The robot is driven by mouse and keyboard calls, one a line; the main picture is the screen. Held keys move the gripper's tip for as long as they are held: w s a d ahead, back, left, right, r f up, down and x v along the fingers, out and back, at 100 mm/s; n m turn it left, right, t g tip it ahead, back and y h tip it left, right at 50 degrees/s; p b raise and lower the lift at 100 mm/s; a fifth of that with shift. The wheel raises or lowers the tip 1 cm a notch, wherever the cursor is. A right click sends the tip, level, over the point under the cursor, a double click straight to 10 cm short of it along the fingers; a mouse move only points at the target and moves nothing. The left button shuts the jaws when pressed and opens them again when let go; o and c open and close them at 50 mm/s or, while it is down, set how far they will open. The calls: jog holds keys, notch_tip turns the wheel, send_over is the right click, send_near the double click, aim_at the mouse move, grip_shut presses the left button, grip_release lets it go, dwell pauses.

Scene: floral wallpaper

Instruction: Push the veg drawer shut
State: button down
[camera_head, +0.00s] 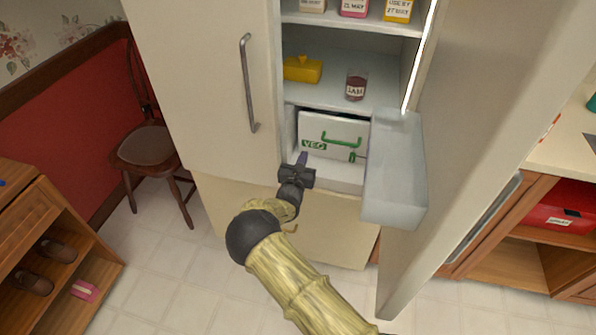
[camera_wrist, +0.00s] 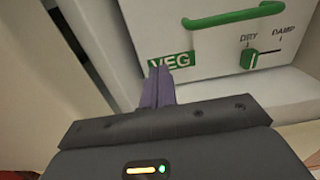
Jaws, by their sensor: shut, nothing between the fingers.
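The veg drawer (camera_head: 336,126) is a white drawer front with a green handle, a green VEG label and a DRY–DAMP slider, low in the open fridge. Its front also fills the upper part of the wrist view (camera_wrist: 215,45). My gripper (camera_head: 302,160) is shut and empty, at the lower left of the drawer front near the VEG label. In the wrist view its purple fingers (camera_wrist: 158,88) point at the drawer just below the label. I cannot tell whether the fingertips touch it. How far the drawer sits out is hard to tell.
The right fridge door (camera_head: 470,120) stands open, with a translucent door bin (camera_head: 393,170) close to the drawer's right side. The left door (camera_head: 205,80) is beside my gripper. A jam jar (camera_head: 356,86) and yellow butter dish (camera_head: 302,69) stand on the shelf above.

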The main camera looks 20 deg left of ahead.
jog(key=s+d, duration=0.1)
jog(key=s, duration=0.5)
jog(key=shift+s, duration=0.2)
jog(key=shift+d+f, duration=0.1)
jog(key=shift+f, duration=0.05)
